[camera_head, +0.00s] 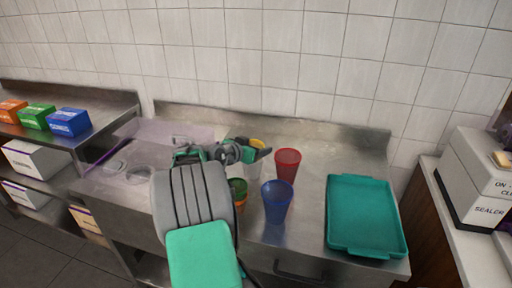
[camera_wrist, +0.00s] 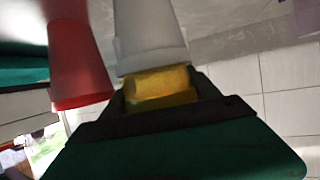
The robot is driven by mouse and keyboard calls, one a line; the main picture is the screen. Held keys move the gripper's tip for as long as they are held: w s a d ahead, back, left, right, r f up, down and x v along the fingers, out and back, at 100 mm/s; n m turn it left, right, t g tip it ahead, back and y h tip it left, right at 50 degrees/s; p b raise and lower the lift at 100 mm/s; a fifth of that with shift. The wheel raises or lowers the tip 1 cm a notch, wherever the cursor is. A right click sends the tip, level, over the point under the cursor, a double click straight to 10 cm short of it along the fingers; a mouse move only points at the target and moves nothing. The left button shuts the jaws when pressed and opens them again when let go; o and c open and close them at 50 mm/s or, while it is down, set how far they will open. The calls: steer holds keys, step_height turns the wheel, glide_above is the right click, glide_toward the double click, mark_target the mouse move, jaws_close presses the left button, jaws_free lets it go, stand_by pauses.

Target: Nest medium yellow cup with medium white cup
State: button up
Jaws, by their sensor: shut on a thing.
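My gripper (camera_head: 252,155) is over the back middle of the steel table, shut on the yellow cup (camera_head: 258,144). In the wrist view the yellow cup (camera_wrist: 160,86) lies between the two dark fingers (camera_wrist: 162,98). The white cup (camera_wrist: 150,35) is directly against the yellow cup's end there, in line with it. In the head view the white cup (camera_head: 252,168) is pale and mostly hidden below my gripper. I cannot tell how far one cup sits inside the other.
A red cup (camera_head: 287,165) stands close to the right of my gripper, and it shows in the wrist view (camera_wrist: 78,60). A blue cup (camera_head: 277,203) stands in front. A green cup (camera_head: 238,188) is partly behind my arm. A teal tray (camera_head: 365,215) lies at right.

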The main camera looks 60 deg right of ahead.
steer(key=o, duration=1.4)
steer(key=shift+r, duration=0.1)
step_height(320, 180, up, 9)
steer(key=p, duration=0.2)
steer(key=shift+p, duration=0.4)
